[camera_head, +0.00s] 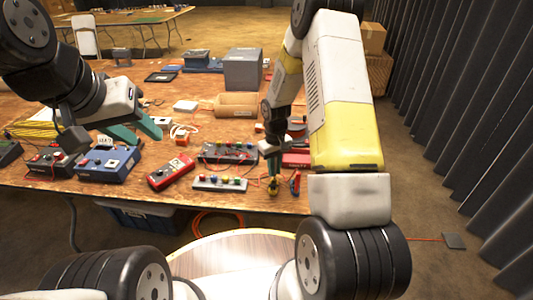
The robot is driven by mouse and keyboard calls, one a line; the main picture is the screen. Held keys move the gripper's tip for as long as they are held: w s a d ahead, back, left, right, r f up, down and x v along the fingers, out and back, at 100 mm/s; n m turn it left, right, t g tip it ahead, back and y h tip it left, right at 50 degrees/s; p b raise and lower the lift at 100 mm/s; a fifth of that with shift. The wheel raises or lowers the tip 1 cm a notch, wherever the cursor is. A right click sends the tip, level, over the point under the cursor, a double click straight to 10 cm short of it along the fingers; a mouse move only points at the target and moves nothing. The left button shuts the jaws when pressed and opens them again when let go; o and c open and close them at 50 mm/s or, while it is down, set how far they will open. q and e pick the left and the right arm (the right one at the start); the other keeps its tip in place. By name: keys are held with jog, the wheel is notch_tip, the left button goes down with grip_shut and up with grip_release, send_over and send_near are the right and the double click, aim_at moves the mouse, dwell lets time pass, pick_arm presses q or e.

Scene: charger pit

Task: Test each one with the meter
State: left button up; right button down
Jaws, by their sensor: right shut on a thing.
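A red handheld device that looks like the meter (171,172) lies tilted near the table's front edge. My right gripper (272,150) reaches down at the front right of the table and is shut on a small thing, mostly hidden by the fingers. A small yellow-and-dark piece (273,186) shows just below it, and a red piece (295,183) stands to its right. I cannot tell which of these is held. My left gripper (150,136), with teal fingers, is open and empty above the table, behind the blue box (107,164).
A dark panel (229,152) and a grey strip with coloured knobs (220,184) lie between the red device and my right gripper. Yellow cable (35,127) lies at left.

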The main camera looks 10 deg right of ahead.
jog(key=shift+f, duration=0.95)
dwell(1.2)
jog(key=c, duration=1)
grip_release()
jog(key=shift+r, duration=3.8)
